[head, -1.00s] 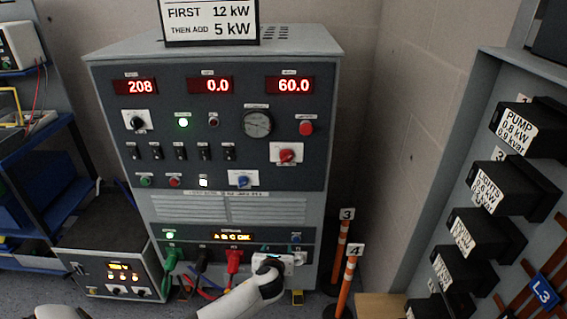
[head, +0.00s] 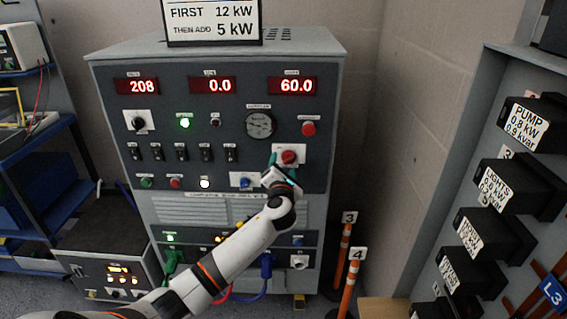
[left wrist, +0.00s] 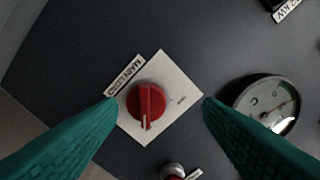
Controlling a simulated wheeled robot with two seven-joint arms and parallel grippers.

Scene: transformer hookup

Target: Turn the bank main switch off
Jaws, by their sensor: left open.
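A red rotary knob (head: 289,157) sits on a white plate at the right of the dark cabinet panel. In the left wrist view the red knob (left wrist: 146,101) has a white pointer mark toward the picture's bottom, and a label on the plate's upper left edge seems to start with "MAIN". My left gripper (head: 284,169) is in front of the knob. Its teal fingers (left wrist: 160,104) are open, one on each side of the knob, with nothing between them visibly gripped. Whether they touch it I cannot tell. My right gripper is not in view.
A red button (head: 308,128) and a round gauge (head: 259,124) are above the knob; a blue knob (head: 244,181) is to its left. A blue plug (head: 266,264) sits in the lower panel. Orange posts (head: 350,284) stand right of the cabinet.

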